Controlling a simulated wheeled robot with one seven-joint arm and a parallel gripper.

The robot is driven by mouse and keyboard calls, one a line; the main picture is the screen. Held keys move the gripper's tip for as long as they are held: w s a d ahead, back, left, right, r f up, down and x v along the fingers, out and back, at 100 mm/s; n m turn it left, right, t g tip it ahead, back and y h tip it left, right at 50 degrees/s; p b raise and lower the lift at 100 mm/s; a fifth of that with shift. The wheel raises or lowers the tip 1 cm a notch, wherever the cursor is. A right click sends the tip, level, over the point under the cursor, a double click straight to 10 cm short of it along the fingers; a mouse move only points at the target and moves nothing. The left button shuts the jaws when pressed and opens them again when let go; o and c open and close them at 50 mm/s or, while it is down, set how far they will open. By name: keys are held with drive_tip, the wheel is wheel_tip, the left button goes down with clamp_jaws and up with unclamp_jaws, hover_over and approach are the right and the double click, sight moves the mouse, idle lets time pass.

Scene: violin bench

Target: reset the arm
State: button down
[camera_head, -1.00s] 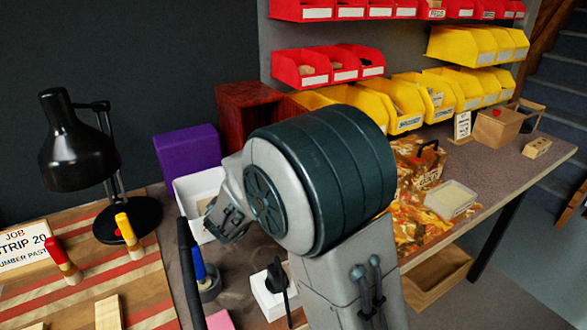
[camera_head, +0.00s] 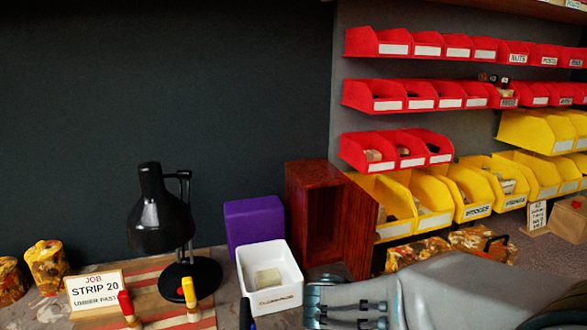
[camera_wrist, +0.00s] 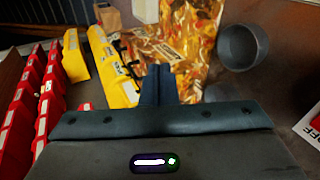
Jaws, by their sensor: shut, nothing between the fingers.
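My gripper (camera_wrist: 158,84) shows in the wrist view with its two dark fingers together and nothing between them. In that view it points over the bench, with the yellow bins to its left and a patterned orange-brown cloth or bag (camera_wrist: 175,45) beyond it. In the head view my arm lies low across the bottom right, and the fingers are not clearly seen there.
A black lamp (camera_head: 160,215), a purple box (camera_head: 254,225), a white tray (camera_head: 290,290) and a dark red wooden box (camera_head: 312,215) stand along the wall. Red bins (camera_head: 395,95) and yellow bins (camera_head: 430,200) hang at right. A grey bowl (camera_wrist: 242,46) shows in the wrist view.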

drive_tip(key=s+a+r+m+g+y+p, duration=0.1)
drive_tip(key=s+r+m+g+y+p, duration=0.25)
drive_tip(key=s+y+p, duration=0.35)
drive_tip(key=s+a+r+m+t+y+p, duration=0.1)
drive_tip(key=s+a+r+y+p, duration=0.1)
drive_tip(key=a+r+y+p, duration=0.1)
drive_tip(key=a+r+y, duration=0.1)
drive_tip(key=a+r, duration=0.1)
drive_tip(key=a, duration=0.1)
drive_tip(key=shift+a+r+m+y, duration=0.15)
drive_tip(key=shift+a+m+y, duration=0.15)
drive_tip(key=shift+a+m, duration=0.05)
drive_tip(key=shift+s+t, duration=0.1)
drive_tip(key=shift+t, duration=0.15)
